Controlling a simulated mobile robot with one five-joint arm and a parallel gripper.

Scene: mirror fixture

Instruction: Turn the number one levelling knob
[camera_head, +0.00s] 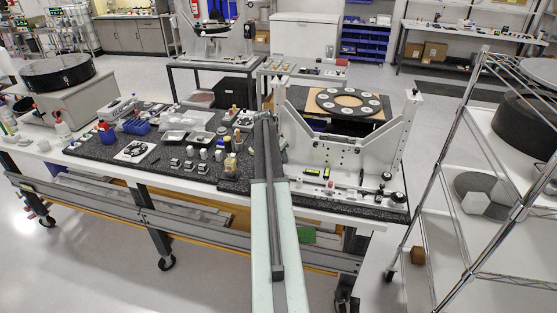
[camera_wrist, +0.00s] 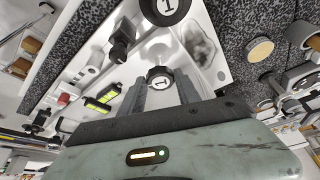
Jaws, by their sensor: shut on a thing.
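A small black knob (camera_wrist: 159,72) with a white disc marked 1 sits between the fingertips of my gripper (camera_wrist: 161,88) in the wrist view. My gripper is shut on it. A larger black knob (camera_wrist: 165,10) with a white disc, also marked 1, shows just beyond at the top edge, apart from the fingers. In the head view the white mirror fixture (camera_head: 328,161) stands on the dark granite slab.
Yellow-green level vials (camera_wrist: 103,98) lie left of the gripper on the fixture. Bottles, trays and a blue bin (camera_head: 137,126) crowd the bench left of my arm. A wire shelf (camera_head: 470,190) stands at the right. Open floor lies between it and the bench.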

